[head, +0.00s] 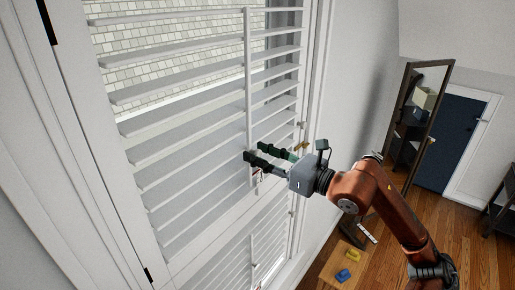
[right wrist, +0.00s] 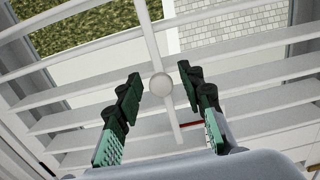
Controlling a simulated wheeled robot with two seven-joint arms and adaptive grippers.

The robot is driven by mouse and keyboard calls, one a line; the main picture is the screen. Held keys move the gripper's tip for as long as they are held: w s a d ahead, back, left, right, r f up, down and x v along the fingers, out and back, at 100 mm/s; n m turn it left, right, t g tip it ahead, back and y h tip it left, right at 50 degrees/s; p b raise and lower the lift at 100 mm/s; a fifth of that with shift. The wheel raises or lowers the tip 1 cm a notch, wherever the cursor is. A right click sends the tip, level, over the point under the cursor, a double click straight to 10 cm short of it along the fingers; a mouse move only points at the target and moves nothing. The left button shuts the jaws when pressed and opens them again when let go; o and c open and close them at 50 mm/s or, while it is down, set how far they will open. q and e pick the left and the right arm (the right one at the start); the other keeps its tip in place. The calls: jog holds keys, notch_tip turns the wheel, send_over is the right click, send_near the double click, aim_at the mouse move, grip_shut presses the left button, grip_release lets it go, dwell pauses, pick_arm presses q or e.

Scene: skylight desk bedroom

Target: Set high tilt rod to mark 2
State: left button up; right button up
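The high tilt rod (head: 248,80) is a thin white upright bar in front of the upper shutter's white slats (head: 170,130). In the right wrist view the rod (right wrist: 150,40) runs down to a round white knob (right wrist: 160,87), with a thin length below it. My right gripper (head: 255,151) is open at the rod's lower part. In the right wrist view its fingers (right wrist: 159,75) stand apart on either side of the rod and knob, with gaps visible. A short red mark (right wrist: 190,125) shows below the knob; its number is not readable. My left gripper is not in view.
A lower louvred section (head: 262,240) lies beneath the upper shutter. A brass-coloured catch (head: 301,147) sits on the frame by the gripper. A small wooden table (head: 343,270) with a yellow and a blue item stands below. A leaning mirror (head: 423,105) is at right.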

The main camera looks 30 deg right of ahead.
jog(key=shift+w+a, duration=0.1)
jog(key=shift+w, duration=0.3)
jog(key=shift+c, duration=0.2)
grip_shut()
dwell(0.3)
